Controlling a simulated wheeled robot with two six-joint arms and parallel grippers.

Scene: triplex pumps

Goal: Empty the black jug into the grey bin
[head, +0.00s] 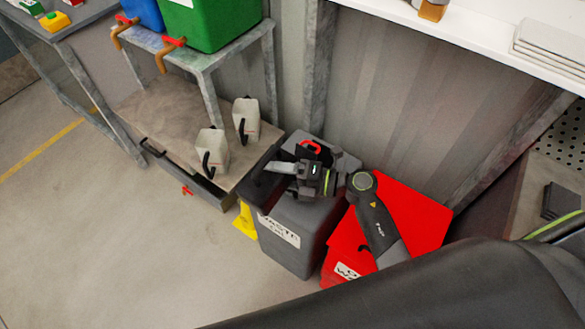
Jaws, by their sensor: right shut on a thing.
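The grey bin (286,246) stands on the floor in the middle, with a white label reading "WASTE" on its front. My right gripper (281,168) is above the bin's top, its arm reaching in from the right over a red bin. It is shut on the black jug (264,166), a dark shape at the fingertips over the bin's left part. The jug blends with the dark bin top, so its tilt and any pouring cannot be told. The gripper hides part of the bin's top. My left gripper is not in view.
A red bin (418,218) stands right of the grey bin. Two whitish jugs (213,150) with black handles stand on a low shelf (165,120) at left. A yellow object (245,221) is beside the grey bin. The floor at left is clear.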

